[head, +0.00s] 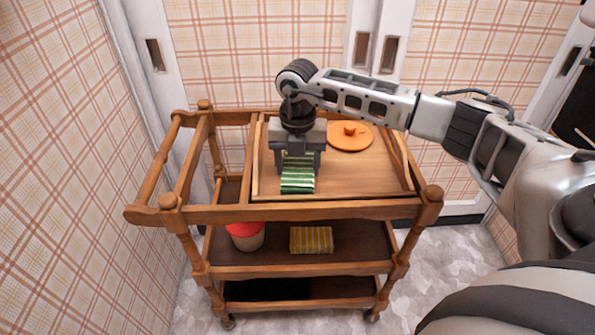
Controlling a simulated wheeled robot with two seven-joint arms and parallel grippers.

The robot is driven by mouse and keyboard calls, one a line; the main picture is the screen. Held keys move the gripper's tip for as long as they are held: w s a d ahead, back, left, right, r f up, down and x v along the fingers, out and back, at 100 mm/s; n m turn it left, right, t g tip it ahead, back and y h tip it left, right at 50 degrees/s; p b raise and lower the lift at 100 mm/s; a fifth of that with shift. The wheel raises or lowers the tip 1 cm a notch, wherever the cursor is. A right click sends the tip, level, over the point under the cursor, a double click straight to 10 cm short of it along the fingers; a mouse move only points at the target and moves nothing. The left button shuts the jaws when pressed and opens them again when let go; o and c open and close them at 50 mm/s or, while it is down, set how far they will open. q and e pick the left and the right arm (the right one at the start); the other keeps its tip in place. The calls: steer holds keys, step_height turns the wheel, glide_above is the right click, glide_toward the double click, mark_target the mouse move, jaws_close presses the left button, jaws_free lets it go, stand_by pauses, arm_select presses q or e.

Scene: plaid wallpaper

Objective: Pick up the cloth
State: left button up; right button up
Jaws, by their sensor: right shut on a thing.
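The cloth (298,184) is green and white striped. It is at the front left of the wooden tray on the top of the trolley. My right gripper (298,167) comes down over it from above and is shut on its back part, which the fingers partly hide. The striped front part shows below the fingers. I cannot tell whether the cloth is clear of the tray. My left gripper is not in view.
An orange round lid (350,142) with a knob lies behind and right of the cloth on the tray (375,180). The wooden trolley (300,212) has lower shelves with a red-topped pot (246,238) and a yellow striped block (311,240). Plaid walls stand close behind and left.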

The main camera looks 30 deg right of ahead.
mark_target(297, 165)
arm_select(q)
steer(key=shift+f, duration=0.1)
